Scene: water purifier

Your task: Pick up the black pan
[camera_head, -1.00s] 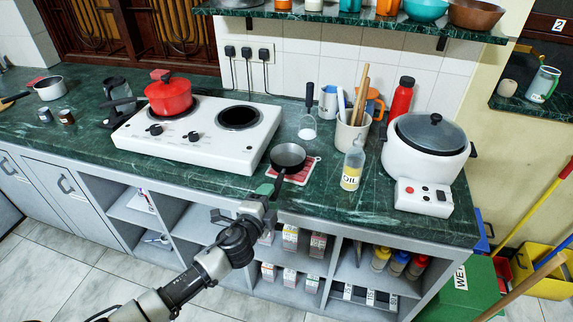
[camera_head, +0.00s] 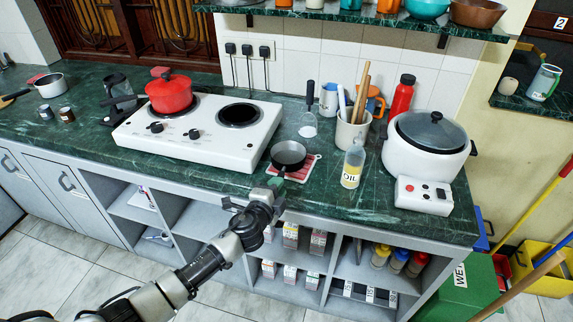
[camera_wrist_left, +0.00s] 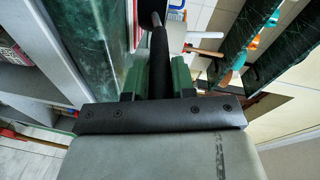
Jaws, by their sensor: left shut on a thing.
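The black pan (camera_head: 288,153) is over the red and white mat (camera_head: 307,168) on the green counter, right of the white hob. I cannot tell whether it touches the mat. My left gripper (camera_head: 276,186) is at the counter's front edge, shut on the pan's handle. In the left wrist view the dark handle (camera_wrist_left: 159,65) runs between the green fingertips of the gripper (camera_wrist_left: 158,80). Most of the handle is hidden by the gripper in the head view. My right gripper is not in view.
The white hob (camera_head: 200,130) with a red pot (camera_head: 170,92) stands to the left. An oil bottle (camera_head: 353,165), a utensil holder (camera_head: 351,130) and a white rice cooker (camera_head: 425,150) stand to the right. Open shelves (camera_head: 330,275) lie below the counter.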

